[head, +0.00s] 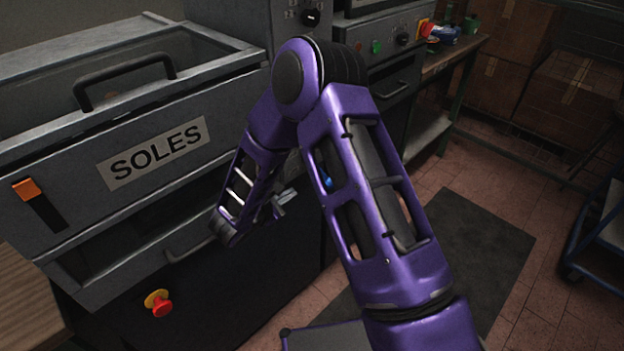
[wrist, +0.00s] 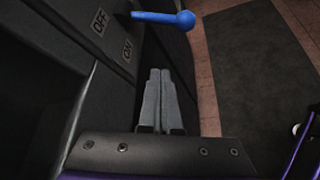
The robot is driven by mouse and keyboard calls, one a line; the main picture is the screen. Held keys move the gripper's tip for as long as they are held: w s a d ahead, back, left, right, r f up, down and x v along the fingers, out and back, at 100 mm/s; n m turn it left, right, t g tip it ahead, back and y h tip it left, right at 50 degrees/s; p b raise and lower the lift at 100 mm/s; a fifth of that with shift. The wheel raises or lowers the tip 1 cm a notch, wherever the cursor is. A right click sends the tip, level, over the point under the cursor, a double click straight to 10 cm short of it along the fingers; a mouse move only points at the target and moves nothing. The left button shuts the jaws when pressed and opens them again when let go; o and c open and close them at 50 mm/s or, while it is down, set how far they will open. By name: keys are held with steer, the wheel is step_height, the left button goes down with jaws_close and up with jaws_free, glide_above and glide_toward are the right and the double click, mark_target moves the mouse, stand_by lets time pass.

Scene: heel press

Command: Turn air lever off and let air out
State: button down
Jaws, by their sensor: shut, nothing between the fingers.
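The air lever is a blue handle with a round knob (wrist: 186,20). It sticks out to the right from a dark machine face at the top of the wrist view. An OFF label (wrist: 99,21) and an ON label (wrist: 127,50) are on that face to its left. In the head view a bit of blue (head: 327,183) shows through a gap in my arm. My gripper (wrist: 160,72) is shut and empty, its fingertips just below the lever in the wrist picture and apart from it. In the head view my gripper (head: 282,204) is partly hidden by my arm.
The grey SOLES machine (head: 155,152) fills the left, with a red button (head: 160,304) low on its front. A wooden surface (head: 28,305) is at bottom left. A dark mat (head: 470,245) lies on the tiled floor. A blue cart (head: 600,240) stands at the right edge.

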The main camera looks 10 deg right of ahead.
steer(key=shift+d, duration=0.1)
steer(key=w+d, duration=0.6)
steer(key=d, duration=0.1)
steer(key=shift+f, duration=0.45)
